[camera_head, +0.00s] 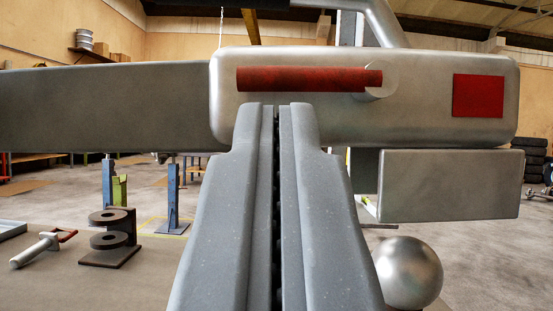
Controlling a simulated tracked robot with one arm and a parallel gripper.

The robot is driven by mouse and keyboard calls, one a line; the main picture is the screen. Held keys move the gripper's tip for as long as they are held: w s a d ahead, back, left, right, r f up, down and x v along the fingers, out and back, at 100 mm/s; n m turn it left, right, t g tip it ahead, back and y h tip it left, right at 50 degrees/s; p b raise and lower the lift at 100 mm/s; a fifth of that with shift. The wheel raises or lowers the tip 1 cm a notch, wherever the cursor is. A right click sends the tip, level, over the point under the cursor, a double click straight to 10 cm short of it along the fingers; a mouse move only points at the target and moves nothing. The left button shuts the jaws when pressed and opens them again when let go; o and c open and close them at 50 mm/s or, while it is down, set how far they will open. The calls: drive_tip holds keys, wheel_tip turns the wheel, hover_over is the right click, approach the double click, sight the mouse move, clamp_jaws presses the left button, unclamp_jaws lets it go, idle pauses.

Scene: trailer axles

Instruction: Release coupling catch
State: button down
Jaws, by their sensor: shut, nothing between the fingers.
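The coupling (437,70) is a large rounded silver housing across the upper middle of the view, on the end of a long grey beam (100,108). The catch (305,79) is a red cylindrical handle lying horizontally along the housing's side, its right end at a round silver pivot (379,80). A red square patch (478,96) is on the housing at right. My gripper (277,108) is shut and empty, pointing up the middle. Its fingertips appear just below the red handle; whether they touch it I cannot tell.
A silver ball (407,272) stands at lower right, below a grey block (449,185). A dark bracket with round plates (112,238) and a silver pin with a red handle (38,249) lie at lower left. Blue stands (172,197) stand beyond.

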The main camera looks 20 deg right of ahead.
sight(309, 79)
drive_tip(key=shift+x, duration=1.15)
drive_tip(key=shift+d, duration=0.2)
drive_tip(key=shift+a+m, duration=0.3)
drive_tip(key=shift+a, duration=0.15)
drive_tip(key=shift+w+d+r+m+h+b, duration=0.1)
drive_tip(key=shift+m+h+b, duration=0.2)
drive_tip(key=shift+h, duration=0.1)
